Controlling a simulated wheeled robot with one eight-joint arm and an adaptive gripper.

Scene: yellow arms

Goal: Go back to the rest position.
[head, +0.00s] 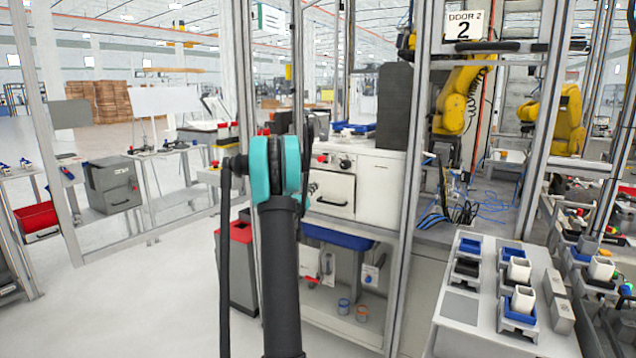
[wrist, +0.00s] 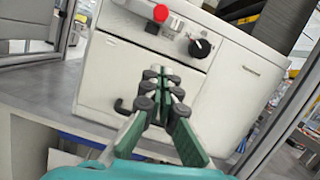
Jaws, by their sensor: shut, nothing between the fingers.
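My gripper (wrist: 162,92) shows in the wrist view with its green-backed fingers and dark pads together and nothing between them. It points toward the front of a white cabinet (wrist: 115,62). The cabinet has a red button (wrist: 160,13), a black knob (wrist: 199,47) and a dark drawer handle (wrist: 127,107). In the head view my teal and black arm reaches up in front of the same white cabinet (head: 378,185). My fingers are hidden behind the arm there. I cannot tell whether the fingers touch the cabinet front.
Metal frame posts (head: 412,180) stand right of my arm. A table (head: 455,335) with white cups and blue holders is at the lower right. Yellow robot arms (head: 458,95) stand behind the frame. A red-topped bin (head: 240,262) is near the cabinet. Floor at left is clear.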

